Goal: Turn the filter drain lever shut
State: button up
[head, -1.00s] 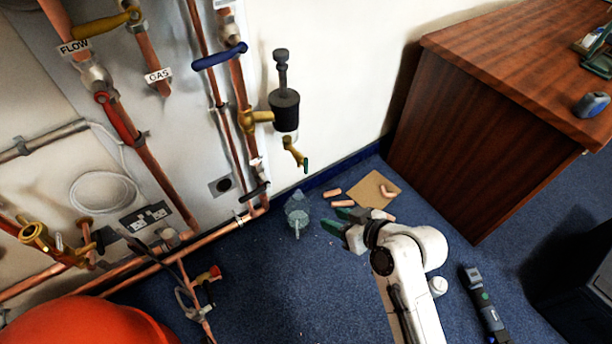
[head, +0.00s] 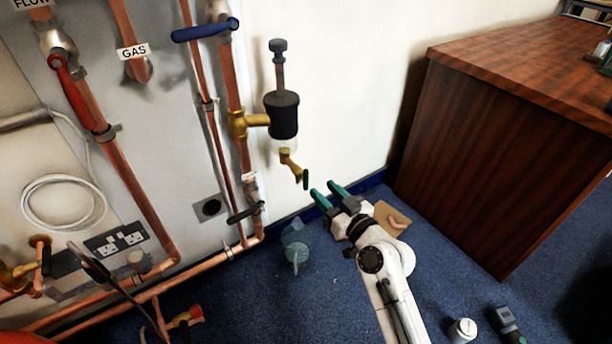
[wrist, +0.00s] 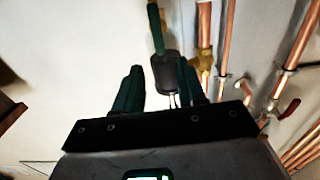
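The filter (head: 282,115) is a dark cylinder on the wall pipe, with a brass drain valve (head: 289,161) below it. The drain lever (head: 306,179) is green and hangs about straight down from the valve's right end. My gripper (head: 327,191) is open and empty, its two green fingers pointing up toward the lever from just below and right. I see no contact.
Copper pipes, a blue lever (head: 205,30) and a red lever (head: 75,90) are on the wall to the left. A clear item (head: 296,250) lies on the blue carpet below. A wooden desk (head: 490,150) stands at the right. White wall between filter and desk is clear.

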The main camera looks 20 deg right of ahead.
aim_at(308, 175)
jog(key=x, duration=0.9)
jog(key=shift+b, duration=0.4)
grip_shut()
